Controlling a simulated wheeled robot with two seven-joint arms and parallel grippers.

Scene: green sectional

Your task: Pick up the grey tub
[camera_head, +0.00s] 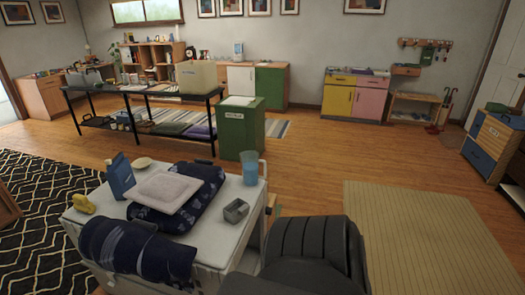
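A small grey tub (235,210), open at the top, sits near the right front part of a white-topped unit (210,238). A blue translucent cup or jug (250,174) stands behind it, near the unit's right edge. Dark blue patterned cloth (150,221) lies to its left, apart from it. Neither of my grippers shows in this view.
A folded pale cloth (165,191), a blue carton (121,176), a yellow object (83,203) and a rolled dark blue bundle (135,250) crowd the unit's left side. A black ribbed form (305,250) stands close at its right.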

